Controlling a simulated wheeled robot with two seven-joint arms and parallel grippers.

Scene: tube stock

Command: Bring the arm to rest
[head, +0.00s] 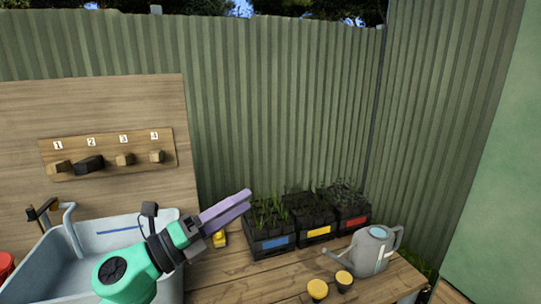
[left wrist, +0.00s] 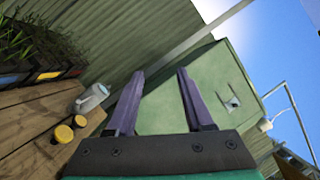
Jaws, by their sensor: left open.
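My left arm, green with a black wrist, reaches in over the sink in the head view. Its left gripper (head: 246,200) has purple fingers and points right and slightly up, in front of the crates and above the bench. In the left wrist view the two fingers of the left gripper (left wrist: 160,75) stand apart with nothing between them. My right gripper is in neither view.
A grey sink (head: 40,270) is at left. Planted crates with blue (head: 278,242), yellow (head: 318,231) and red (head: 355,221) labels stand on the wooden bench (head: 240,285). A grey watering can (head: 372,250) and two yellow-topped pots (head: 317,289) are at right.

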